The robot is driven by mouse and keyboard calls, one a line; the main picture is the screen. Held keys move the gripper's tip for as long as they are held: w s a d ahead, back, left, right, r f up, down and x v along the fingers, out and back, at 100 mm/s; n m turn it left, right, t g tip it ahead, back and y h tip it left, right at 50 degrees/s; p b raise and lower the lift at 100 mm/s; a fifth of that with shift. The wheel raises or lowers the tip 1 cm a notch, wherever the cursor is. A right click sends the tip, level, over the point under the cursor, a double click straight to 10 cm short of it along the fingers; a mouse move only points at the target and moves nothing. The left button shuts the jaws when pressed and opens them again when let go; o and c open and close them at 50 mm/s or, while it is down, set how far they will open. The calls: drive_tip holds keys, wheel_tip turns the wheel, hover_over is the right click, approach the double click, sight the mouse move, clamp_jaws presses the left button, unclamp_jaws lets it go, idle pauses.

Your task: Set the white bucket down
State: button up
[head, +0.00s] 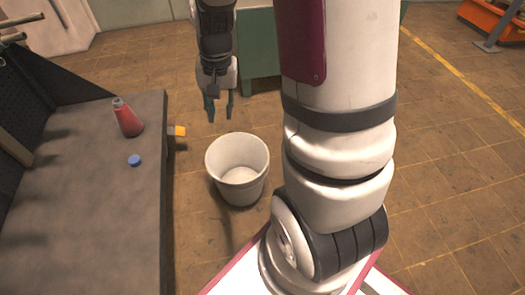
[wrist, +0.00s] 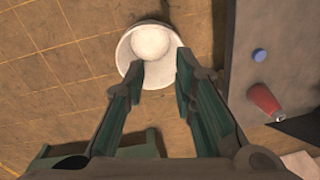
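The white bucket (head: 238,190) stands upright on the brown tiled floor in the head view, right of the workbench. It looks empty. In the wrist view the bucket (wrist: 127,47) is at the top middle, seen from above, beyond my fingertips. My gripper (head: 219,112) hangs fingers down, above and behind the bucket in the head view. Its two fingers are apart with nothing between them, as the wrist view (wrist: 160,60) also shows. The fingers look clear of the bucket, though in the wrist view their tips overlap its rim.
A dark workbench (head: 75,215) stands at the left, with a red bottle (head: 128,118) and a blue cap (head: 135,160) on it. An orange-yellow item (head: 177,131) sticks out from its edge. A green cabinet (head: 262,55) stands behind my gripper. The floor at right is open.

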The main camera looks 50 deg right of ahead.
drive_tip(key=s+a+r+n, duration=0.5)
drive_tip(key=s+a+r, duration=0.4)
drive_tip(key=s+r, duration=0.25)
drive_tip(key=s+a+r+n, duration=0.1)
drive_tip(key=s+r+n, duration=0.1)
drive_tip(key=s, duration=0.5)
drive_tip(key=s+a+r+n, duration=0.2)
drive_tip(key=s, duration=0.5)
drive_tip(key=shift+r+g, duration=0.2)
drive_tip(key=shift+g, duration=0.1)
drive_tip(key=shift+a, duration=0.1)
wheel_tip(320, 180, up, 28)
drive_tip(key=t+p, duration=0.3)
drive_tip(key=p, duration=2.3)
drive_tip(key=shift+d+f+t, duration=0.25)
drive_tip(key=shift+d+t, duration=0.05)
drive_tip(key=shift+t, duration=0.1)
